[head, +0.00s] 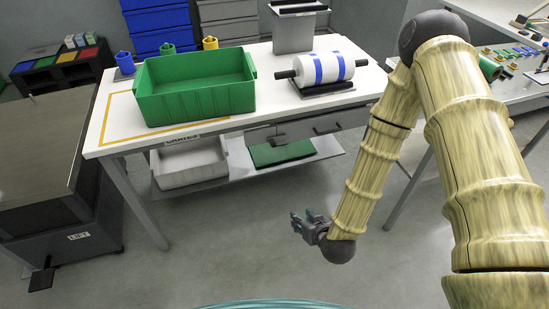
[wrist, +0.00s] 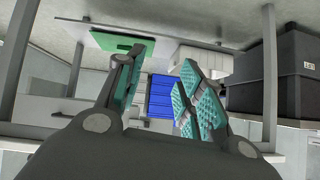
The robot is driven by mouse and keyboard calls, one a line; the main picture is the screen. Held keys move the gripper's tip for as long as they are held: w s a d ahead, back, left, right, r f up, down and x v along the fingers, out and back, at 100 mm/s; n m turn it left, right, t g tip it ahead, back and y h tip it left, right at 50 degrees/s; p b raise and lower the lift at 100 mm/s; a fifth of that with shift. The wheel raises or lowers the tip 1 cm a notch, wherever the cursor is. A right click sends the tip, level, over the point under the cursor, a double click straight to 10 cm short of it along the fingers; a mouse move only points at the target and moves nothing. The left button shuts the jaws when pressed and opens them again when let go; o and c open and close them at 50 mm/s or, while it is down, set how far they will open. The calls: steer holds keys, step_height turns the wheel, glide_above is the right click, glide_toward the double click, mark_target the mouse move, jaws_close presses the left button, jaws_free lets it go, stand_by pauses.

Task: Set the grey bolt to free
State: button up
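I cannot make out a grey bolt in either view. My gripper (head: 308,228) hangs low over the floor in the head view, in front of the white table (head: 240,118) and clear of it. In the wrist view my gripper (wrist: 160,92) shows two teal-padded fingers spread apart with nothing between them. That view is upside down and looks toward the table's underside.
A green crate (head: 195,98) and a white roll with blue bands (head: 322,69) stand on the table. A grey drawer (head: 310,127) hangs below. A white bin (head: 188,163) is on the lower shelf. A dark lift cart (head: 45,165) stands left. The floor ahead is clear.

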steer(key=w+a+r+t+y+b, duration=0.1)
steer(key=w+a+r+t+b, duration=0.15)
steer(key=w, duration=0.25)
steer(key=w+a+r+t+b, duration=0.1)
steer(key=w+a+t+b, duration=0.15)
steer(key=w, duration=0.25)
steer(key=n+t+b, duration=0.1)
steer(key=t+b, duration=0.2)
glide_toward(273, 144)
steer(key=shift+y, duration=0.4)
steer(key=x, duration=0.3)
steer(key=b+x, duration=0.1)
steer(key=x, duration=0.5)
steer(key=shift+w+d+f, duration=0.2)
steer(key=shift+w+f, duration=0.05)
steer(key=shift+w, duration=0.1)
jaws_close()
